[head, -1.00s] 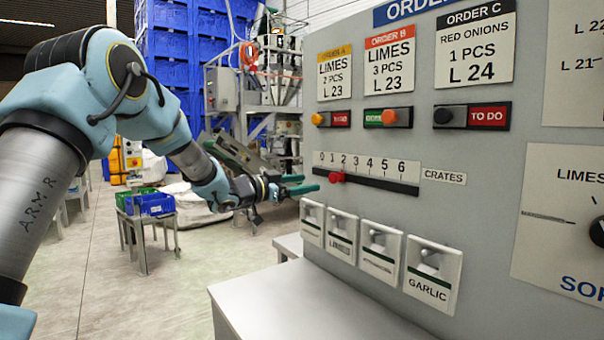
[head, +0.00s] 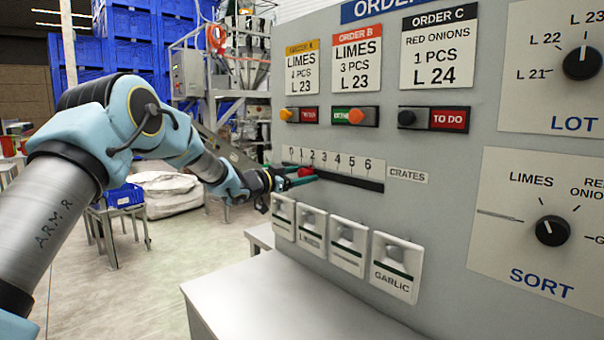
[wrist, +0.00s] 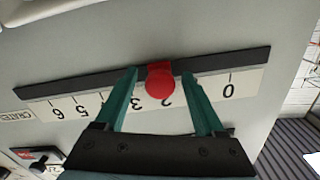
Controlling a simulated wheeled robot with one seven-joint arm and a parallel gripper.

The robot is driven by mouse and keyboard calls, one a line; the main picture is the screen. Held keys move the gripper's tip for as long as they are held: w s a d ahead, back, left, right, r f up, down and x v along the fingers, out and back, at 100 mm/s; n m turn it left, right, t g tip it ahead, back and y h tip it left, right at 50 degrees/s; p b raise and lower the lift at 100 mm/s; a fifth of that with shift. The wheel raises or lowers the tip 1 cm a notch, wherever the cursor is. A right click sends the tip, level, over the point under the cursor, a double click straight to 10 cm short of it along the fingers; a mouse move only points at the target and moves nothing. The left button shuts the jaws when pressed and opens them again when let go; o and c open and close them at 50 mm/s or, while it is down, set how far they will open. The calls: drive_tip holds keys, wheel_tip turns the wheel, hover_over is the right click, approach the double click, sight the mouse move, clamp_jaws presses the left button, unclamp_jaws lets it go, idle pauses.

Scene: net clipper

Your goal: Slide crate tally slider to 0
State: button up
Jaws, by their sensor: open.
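The crate tally slider is a black horizontal track (head: 350,179) under a white 0 to 6 scale on the grey panel. Its red knob (head: 306,172) is near the 2, partly hidden by my gripper in the head view. In the wrist view the scale is upside down, with the 0 (wrist: 229,89) at right and the red knob (wrist: 160,84) close to the 2. My gripper (wrist: 159,74) is open, with one green finger on each side of the knob and visible gaps between. My gripper (head: 298,181) also shows at the track's left part in the head view.
Order switches (head: 356,116) sit above the slider. A SORT dial (head: 552,230) and a LOT dial (head: 582,63) are at right. A grey ledge (head: 270,300) juts out below the panel.

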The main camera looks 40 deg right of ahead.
clamp_jaws()
idle(0.5)
idle(0.8)
